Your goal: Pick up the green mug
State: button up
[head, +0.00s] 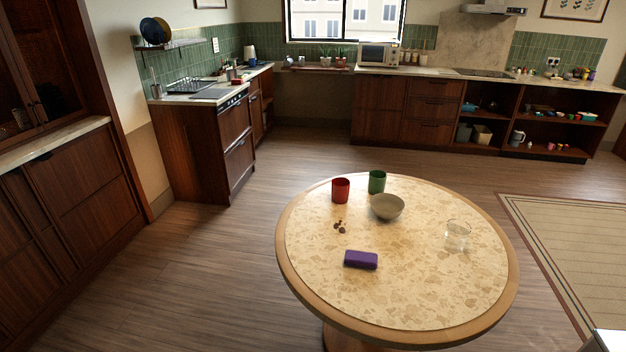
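The green mug (377,182) stands upright near the far edge of the round table (420,300). A red mug (341,190) stands to its left, a small gap apart. A grey-beige bowl (387,206) sits just in front of the green mug, slightly to its right. No handle can be made out on the green mug. My gripper does not show in the head view.
A purple block-like object (361,260), small brown bits (340,227) and a clear glass (457,235) are also on the table. Its front part is clear. Wooden floor (200,280) is open to the left. A rug (575,235) lies to the right.

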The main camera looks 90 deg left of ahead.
aim_at(377, 181)
jog(key=u, duration=2.1)
